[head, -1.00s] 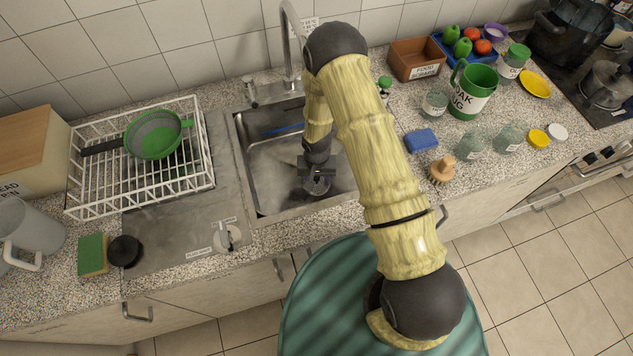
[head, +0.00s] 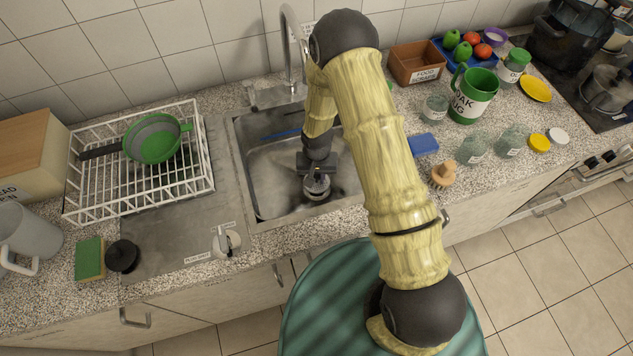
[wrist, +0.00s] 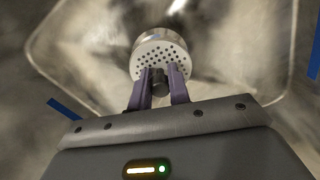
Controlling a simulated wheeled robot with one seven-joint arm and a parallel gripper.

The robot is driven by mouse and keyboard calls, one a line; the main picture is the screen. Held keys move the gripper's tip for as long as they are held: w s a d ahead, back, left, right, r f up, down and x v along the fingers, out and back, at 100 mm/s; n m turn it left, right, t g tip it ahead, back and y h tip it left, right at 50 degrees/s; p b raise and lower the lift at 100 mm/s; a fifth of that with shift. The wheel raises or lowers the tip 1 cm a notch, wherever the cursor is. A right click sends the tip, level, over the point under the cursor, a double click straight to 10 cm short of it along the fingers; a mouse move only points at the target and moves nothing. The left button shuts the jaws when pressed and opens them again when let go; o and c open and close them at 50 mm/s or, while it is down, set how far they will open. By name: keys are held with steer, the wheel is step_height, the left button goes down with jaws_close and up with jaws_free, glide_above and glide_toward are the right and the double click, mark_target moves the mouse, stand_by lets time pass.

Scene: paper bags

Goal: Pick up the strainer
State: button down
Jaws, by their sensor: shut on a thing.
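The strainer (head: 317,188) is a small round metal sink strainer with a perforated plate and a dark knob. It shows in the wrist view (wrist: 162,59) with its holes and rim facing the camera. My gripper (wrist: 158,78) has its two purple-grey fingers closed on the knob. In the head view my gripper (head: 318,170) points down inside the sink (head: 270,190), with the strainer under it. The strainer appears clear of the sink floor, though the gap is hard to judge.
A blue item (head: 283,133) lies at the sink's back. The white dish rack (head: 105,200) with a green sieve (head: 155,140) is at left. A tap (head: 290,50) stands behind the sink. A blue sponge (head: 423,144) and wooden brush (head: 444,172) are right of it.

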mark_target(317, 176)
steer(key=shift+r+b, duration=0.4)
steer(key=shift+r, duration=2.75)
steer(key=shift+r, duration=0.1)
